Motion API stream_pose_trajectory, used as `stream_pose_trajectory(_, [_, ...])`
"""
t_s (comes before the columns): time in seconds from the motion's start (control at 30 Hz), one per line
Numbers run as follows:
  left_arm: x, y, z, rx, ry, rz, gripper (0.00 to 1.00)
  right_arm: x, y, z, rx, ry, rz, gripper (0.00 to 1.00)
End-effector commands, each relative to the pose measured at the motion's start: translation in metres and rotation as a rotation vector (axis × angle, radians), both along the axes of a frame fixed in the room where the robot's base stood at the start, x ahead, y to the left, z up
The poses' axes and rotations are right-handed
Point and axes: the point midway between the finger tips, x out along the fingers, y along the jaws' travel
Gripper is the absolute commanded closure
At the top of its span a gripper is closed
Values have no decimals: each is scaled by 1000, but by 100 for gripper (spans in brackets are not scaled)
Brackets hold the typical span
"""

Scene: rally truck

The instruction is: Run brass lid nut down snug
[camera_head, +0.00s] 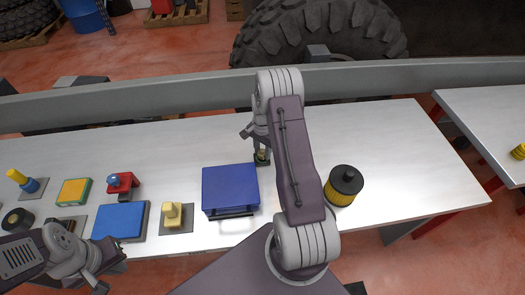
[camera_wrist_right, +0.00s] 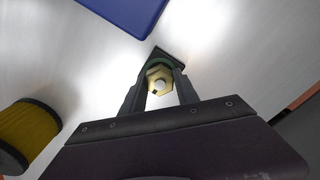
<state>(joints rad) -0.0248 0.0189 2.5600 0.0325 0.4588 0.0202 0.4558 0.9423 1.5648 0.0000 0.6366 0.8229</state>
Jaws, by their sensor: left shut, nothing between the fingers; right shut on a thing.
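The brass lid nut (camera_wrist_right: 159,77) is a gold hexagon around a pale round stud end in the right wrist view. My right gripper (camera_wrist_right: 160,88) is shut on it, one dark finger on each side. Beneath the nut is a green round part on a dark square base (camera_wrist_right: 172,55). In the head view, the right gripper (camera_head: 262,155) points down at this small fixture behind the blue box; the nut is tiny there. How tightly the nut sits cannot be told. My left gripper (camera_head: 100,279) is shut and empty at the lower left, near the table's front edge.
A yellow and black canister (camera_head: 340,190) is right of my right arm. A blue pad (camera_head: 121,220), yellow block (camera_head: 172,211) and red part (camera_head: 122,182) stand left. The back of the white table is clear.

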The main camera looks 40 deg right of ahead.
Motion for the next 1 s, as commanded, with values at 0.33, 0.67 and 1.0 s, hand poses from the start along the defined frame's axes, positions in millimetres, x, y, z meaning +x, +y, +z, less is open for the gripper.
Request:
stream_pose_trajectory(0.33, [0, 0, 1, 0, 0, 0, 100, 4, -2, 4, -7, -12, -21, 100])
stream_pose_trajectory(0.67, [0, 0, 1, 0, 0, 0, 100, 3, -2, 3, -5, -11, -20, 41])
stream_pose_trajectory(1.0, [0, 0, -1, 0, 0, 0, 100, 3, -1, 10, -4, -8, -19, 41])
